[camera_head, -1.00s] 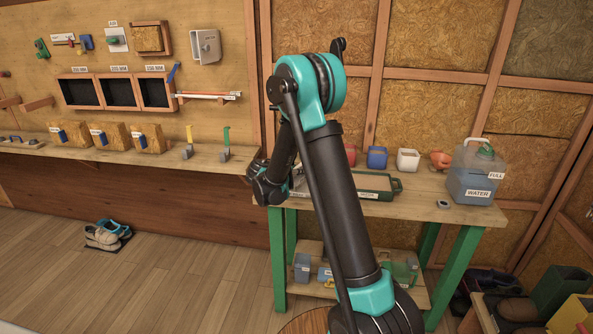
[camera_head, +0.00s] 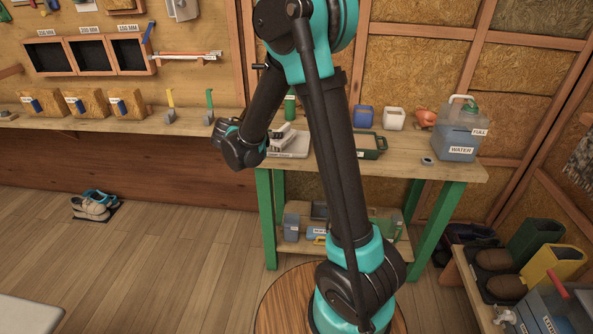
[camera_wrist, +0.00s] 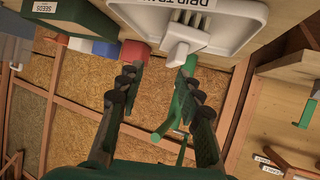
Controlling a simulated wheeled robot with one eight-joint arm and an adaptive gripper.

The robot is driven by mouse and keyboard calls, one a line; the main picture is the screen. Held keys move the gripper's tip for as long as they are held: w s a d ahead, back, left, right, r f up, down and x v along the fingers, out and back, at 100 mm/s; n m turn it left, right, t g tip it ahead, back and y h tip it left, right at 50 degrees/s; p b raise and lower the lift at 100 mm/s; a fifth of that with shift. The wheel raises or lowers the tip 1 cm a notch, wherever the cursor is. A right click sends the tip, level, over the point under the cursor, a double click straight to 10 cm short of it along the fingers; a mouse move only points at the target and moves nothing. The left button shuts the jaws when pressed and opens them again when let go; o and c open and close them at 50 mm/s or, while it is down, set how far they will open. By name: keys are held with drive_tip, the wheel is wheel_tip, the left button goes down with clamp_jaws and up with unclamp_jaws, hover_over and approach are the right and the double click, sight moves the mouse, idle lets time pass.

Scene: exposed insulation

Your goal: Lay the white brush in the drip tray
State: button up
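The white drip tray (camera_head: 290,152) lies on the wooden bench, partly behind my arm. Its label and rim show at the top of the wrist view (camera_wrist: 235,40). The white brush (camera_wrist: 182,42) is in the tray, with its handle end reaching to the tray's near rim; it also shows as a pale shape on the tray in the head view (camera_head: 286,134). My gripper (camera_wrist: 160,75) has its two dark fingers apart, with no object clearly held between them. It is just outside the tray, and in the head view its fingertips are hard to make out.
A green tool (camera_wrist: 180,110) shows beyond my fingers. Insulation blocks (camera_head: 127,103) stand on the left ledge.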

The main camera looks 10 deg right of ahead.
drive_tip(key=s+d+f+n+g+y, duration=0.2)
drive_tip(key=s+d, duration=0.3)
drive_tip(key=s, duration=0.3)
drive_tip(key=s+d+f+n+g+y, duration=0.2)
drive_tip(key=s+d, duration=0.3)
drive_tip(key=s, duration=0.3)
drive_tip(key=s+f+n+y, duration=0.1)
drive_tip(key=s+f+y, duration=0.1)
drive_tip(key=s, duration=0.5)
drive_tip(key=s+a+f+n+g+y, duration=0.1)
drive_tip(key=s+f+n+y, duration=0.1)
drive_tip(key=s, duration=0.6)
drive_tip(key=shift+s+a+f+n, duration=0.15)
drive_tip(key=shift+s+f+n, duration=0.15)
drive_tip(key=shift+f, duration=0.1)
drive_tip(key=shift+w, duration=0.1)
